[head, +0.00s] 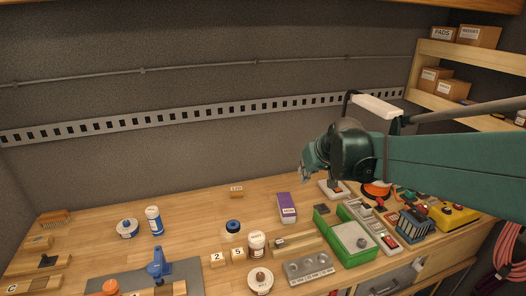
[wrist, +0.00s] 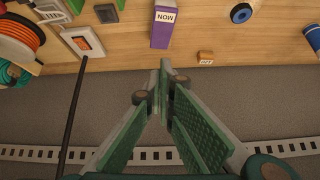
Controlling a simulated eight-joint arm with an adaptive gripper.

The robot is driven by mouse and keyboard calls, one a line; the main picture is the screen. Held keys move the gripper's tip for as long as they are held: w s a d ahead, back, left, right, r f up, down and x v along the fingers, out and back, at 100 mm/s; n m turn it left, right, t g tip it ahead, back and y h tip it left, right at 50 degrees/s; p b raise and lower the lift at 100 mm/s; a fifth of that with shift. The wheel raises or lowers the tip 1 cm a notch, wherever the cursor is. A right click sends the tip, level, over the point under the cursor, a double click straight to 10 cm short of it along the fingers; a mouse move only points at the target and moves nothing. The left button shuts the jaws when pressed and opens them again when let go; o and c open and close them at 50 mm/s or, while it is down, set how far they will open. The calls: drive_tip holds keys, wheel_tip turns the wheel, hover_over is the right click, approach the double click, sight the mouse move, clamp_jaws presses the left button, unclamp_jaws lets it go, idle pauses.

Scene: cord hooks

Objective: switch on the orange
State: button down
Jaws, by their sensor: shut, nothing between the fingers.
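A pale plate with an orange rocker switch (wrist: 82,42) lies on the bench at the upper left of the wrist view. It also shows in the head view (head: 336,189), just below and right of my gripper. I cannot tell which way the rocker is set. My gripper (head: 304,175) is above the back of the bench, apart from the switch.
An orange cord reel (wrist: 22,36) is beside the switch. A thin black post (wrist: 72,115) rises close to it. A purple box (head: 286,207), a green tray (head: 346,255) and a yellow box (head: 455,215) stand around. The bench's back left is mostly clear.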

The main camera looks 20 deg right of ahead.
drive_tip(key=w+d+f, duration=0.2)
drive_tip(key=w+d, duration=0.3)
drive_tip(key=d, duration=0.2)
drive_tip(key=w+d+f, duration=0.2)
drive_tip(key=w+d, duration=0.3)
drive_tip(key=d, duration=0.3)
drive_tip(key=w+d+f+p, duration=0.1)
drive_tip(key=w+d+f, duration=0.15)
drive_tip(key=d, duration=0.45)
drive_tip(key=w+d+f+p, duration=0.1)
drive_tip(key=w+d+f, duration=0.15)
drive_tip(key=d, duration=0.45)
drive_tip(key=shift+n, duration=0.4)
drive_tip(key=shift+s+a+r+p, duration=0.1)
drive_tip(key=shift+s+a+p, duration=0.15)
drive_tip(key=shift+s+p, duration=1.2)
drive_tip(key=shift+s+a+r+p, duration=0.1)
drive_tip(key=shift+s+a+p, duration=0.1)
drive_tip(key=shift+s+p, duration=1.25)
drive_tip(key=shift+w+p, duration=0.3)
drive_tip(key=shift+w+f, duration=0.1)
drive_tip(key=shift+f, duration=0.05)
